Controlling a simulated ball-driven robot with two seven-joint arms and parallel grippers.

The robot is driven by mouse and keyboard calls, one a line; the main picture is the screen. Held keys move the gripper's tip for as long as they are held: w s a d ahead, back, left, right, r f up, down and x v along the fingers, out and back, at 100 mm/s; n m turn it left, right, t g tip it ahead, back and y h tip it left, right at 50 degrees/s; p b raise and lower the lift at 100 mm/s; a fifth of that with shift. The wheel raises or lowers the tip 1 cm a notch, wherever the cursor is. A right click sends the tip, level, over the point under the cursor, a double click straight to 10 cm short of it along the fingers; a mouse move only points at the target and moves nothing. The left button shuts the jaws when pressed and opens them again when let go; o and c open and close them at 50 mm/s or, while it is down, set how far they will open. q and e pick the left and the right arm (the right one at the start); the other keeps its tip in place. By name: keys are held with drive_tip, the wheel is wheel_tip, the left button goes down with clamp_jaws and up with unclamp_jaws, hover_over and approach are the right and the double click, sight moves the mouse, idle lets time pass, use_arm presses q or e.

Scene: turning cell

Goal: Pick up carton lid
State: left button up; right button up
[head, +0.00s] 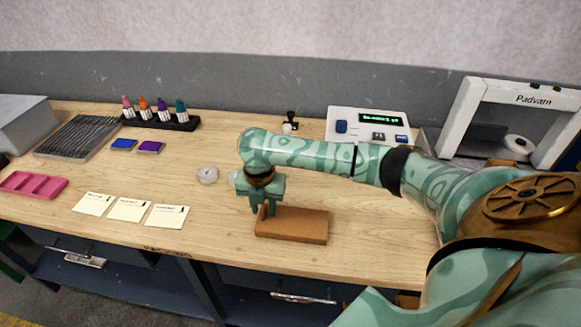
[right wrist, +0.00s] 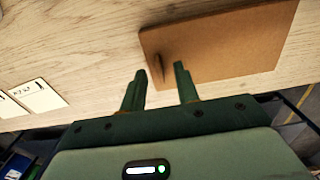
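The carton lid (head: 292,224) is a flat brown cardboard piece lying near the front edge of the wooden table. In the right wrist view the lid (right wrist: 222,42) fills the upper right, with a small dark mark near its left end. My right gripper (head: 262,211) is at the lid's left end, pointing down. In the right wrist view its two fingers (right wrist: 160,84) are apart with nothing held between them, one left of the lid's edge and one over the lid. Whether they touch it, I cannot tell. My left gripper is out of view.
Three note cards (head: 128,210) lie left of the lid. A clear round item (head: 207,175) is behind the gripper. Farther back are a bottle rack (head: 160,122), a display box (head: 368,125) and a white Padvarn frame (head: 468,110). The table front right of the lid is clear.

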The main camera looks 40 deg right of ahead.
drive_tip(key=shift+f, duration=0.7)
drive_tip(key=shift+r, duration=0.1)
clamp_jaws()
